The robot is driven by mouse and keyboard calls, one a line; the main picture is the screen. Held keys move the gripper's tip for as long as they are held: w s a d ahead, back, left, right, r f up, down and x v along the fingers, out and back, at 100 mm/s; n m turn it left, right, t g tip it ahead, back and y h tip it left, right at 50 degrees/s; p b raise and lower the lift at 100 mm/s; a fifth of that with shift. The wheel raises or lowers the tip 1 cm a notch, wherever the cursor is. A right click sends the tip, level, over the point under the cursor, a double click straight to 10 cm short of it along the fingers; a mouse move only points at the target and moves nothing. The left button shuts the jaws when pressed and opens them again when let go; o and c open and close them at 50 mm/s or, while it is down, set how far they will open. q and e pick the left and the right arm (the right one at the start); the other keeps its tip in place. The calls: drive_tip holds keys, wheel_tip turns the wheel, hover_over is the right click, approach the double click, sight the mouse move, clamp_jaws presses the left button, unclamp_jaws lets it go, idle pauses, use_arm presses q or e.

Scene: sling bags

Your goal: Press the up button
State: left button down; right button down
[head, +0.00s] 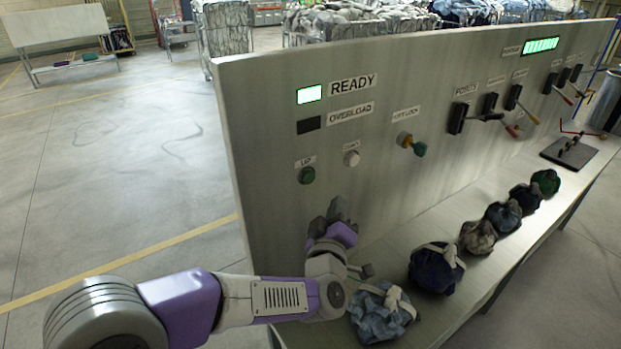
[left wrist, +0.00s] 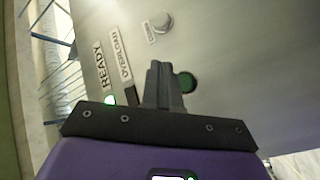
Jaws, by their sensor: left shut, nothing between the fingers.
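The up button is a round green button (head: 307,175) on the grey upright panel, under a small label that looks like "UP". It also shows in the left wrist view (left wrist: 187,82), just right of the fingers. My left gripper (head: 338,210) is shut and empty, below and to the right of the green button in the head view. In the left wrist view its fingers (left wrist: 162,75) point at the panel, and a gap to the panel cannot be judged. A white button (head: 351,158) sits right of the green one. My right gripper is not in view.
Several cloth bags (head: 437,267) line the ledge (head: 400,240) below. Open floor (head: 120,170) lies to the left.

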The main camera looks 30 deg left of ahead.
sight(308, 177)
use_arm(q)
drive_tip(key=w+a, duration=0.2)
drive_tip(key=a, duration=0.4)
drive_tip(key=shift+w+a+b, duration=0.4)
idle(1.7)
drive_tip(key=shift+w+a+b, duration=0.15)
drive_tip(key=shift+a+b, duration=0.25)
